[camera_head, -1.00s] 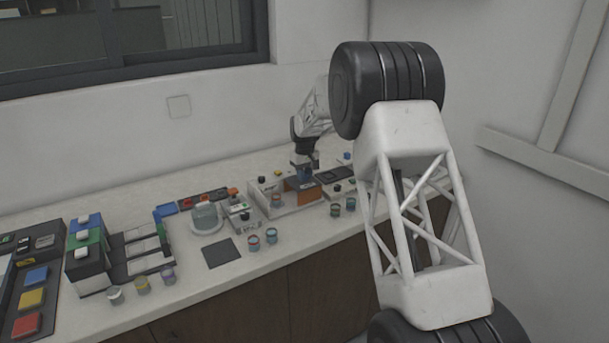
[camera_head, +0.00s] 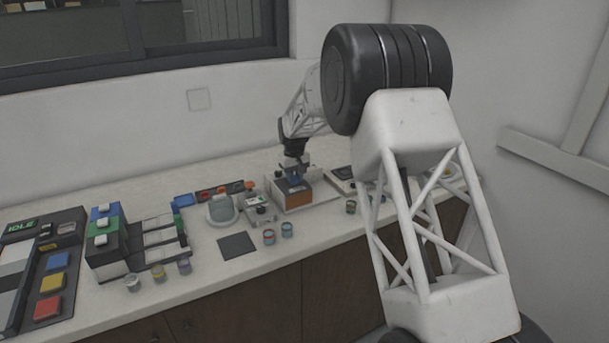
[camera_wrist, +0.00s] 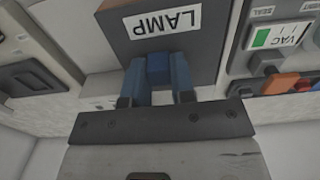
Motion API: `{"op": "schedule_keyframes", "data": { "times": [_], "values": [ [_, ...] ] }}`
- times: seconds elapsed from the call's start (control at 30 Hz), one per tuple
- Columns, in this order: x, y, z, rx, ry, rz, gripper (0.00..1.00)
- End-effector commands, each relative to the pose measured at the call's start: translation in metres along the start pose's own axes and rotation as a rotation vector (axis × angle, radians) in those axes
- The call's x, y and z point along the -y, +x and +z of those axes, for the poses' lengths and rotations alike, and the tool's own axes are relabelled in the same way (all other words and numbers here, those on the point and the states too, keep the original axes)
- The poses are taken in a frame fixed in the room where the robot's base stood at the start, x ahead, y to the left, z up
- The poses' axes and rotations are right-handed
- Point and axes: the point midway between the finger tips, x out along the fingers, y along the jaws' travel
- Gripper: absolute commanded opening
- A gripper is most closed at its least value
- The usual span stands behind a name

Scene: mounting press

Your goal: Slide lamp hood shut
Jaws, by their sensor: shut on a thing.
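The lamp hood (camera_head: 293,192) is an orange-fronted, dark-topped box on a pale base (camera_head: 319,195) at the middle of the bench. It sits over the left part of the base, and the base's right part is bare. In the wrist view the hood (camera_wrist: 118,38) shows its "LAMP" label and a blue handle (camera_wrist: 158,69). My gripper (camera_wrist: 158,86), with blue fingers, is shut on this handle from both sides. In the head view my gripper (camera_head: 295,174) is small and reaches down onto the hood's top. What lies under the hood is hidden.
The VAC unit (camera_wrist: 275,50) stands close beside the hood; it also shows in the head view (camera_head: 259,209). A domed vessel (camera_head: 222,210) stands left of it. Small jars (camera_head: 269,237) stand along the front. A dark mat (camera_head: 237,245) lies flat on the bench.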

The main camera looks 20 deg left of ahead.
Motion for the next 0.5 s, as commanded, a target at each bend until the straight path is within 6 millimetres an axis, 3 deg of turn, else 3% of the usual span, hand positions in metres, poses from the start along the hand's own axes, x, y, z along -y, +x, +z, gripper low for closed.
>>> {"op": "schedule_keyframes", "data": {
  "times": [0.3, 0.33, 0.47, 0.5],
  "values": [
    [0.0057, 0.0006, 0.0001, 0.002, -0.001, -0.003, 0.00],
    [0.0060, 0.0006, 0.0001, 0.002, -0.001, -0.003, 0.28],
    [0.0056, 0.0005, 0.0001, 0.002, -0.001, -0.003, 0.48],
    [0.0052, 0.0005, 0.0001, 0.002, -0.001, -0.002, 0.49]
  ]
}}
